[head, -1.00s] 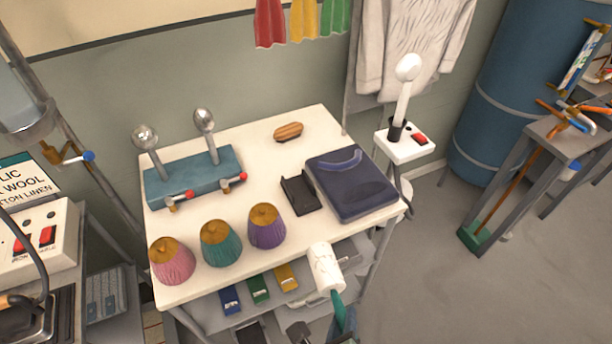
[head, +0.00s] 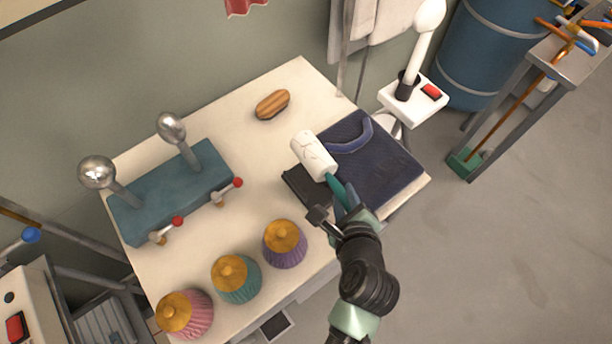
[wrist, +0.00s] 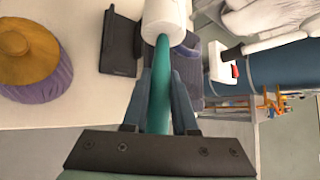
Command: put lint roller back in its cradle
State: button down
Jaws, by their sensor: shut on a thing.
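The lint roller has a white roll (head: 314,155) and a teal handle (head: 338,188). My gripper (head: 347,200) is shut on the handle, and the roll points away from my arm over the table. In the wrist view the teal handle (wrist: 160,85) runs between the fingers of my gripper (wrist: 158,100), with the white roll (wrist: 166,18) beyond. The black cradle (head: 302,190) lies on the table beside the folded navy garment, partly hidden by the roller and my gripper.
The folded navy garment (head: 385,175) lies right of the cradle. Purple (head: 285,245), teal (head: 236,279) and pink (head: 185,313) domed things with gold tops line the front edge. A wooden brush (head: 272,104) lies at the back. A blue stand (head: 170,195) is at left.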

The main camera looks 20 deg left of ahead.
jog(key=shift+w+a+r+n+y, duration=0.25)
jog(key=shift+w+r+n+y, duration=0.2)
jog(key=shift+w, duration=0.1)
jog(key=shift+a+f, duration=0.1)
jog(key=shift+f, duration=0.2)
notch_tip(320, 180, down, 4)
jog(key=shift+s+f, duration=0.1)
jog(key=shift+f+b, duration=0.35)
jog(key=shift+f, duration=2)
jog(key=shift+f, duration=0.1)
jog(key=shift+f+b, duration=0.4)
jog(key=shift+f, duration=0.15)
jog(key=c, duration=0.7)
grip_release()
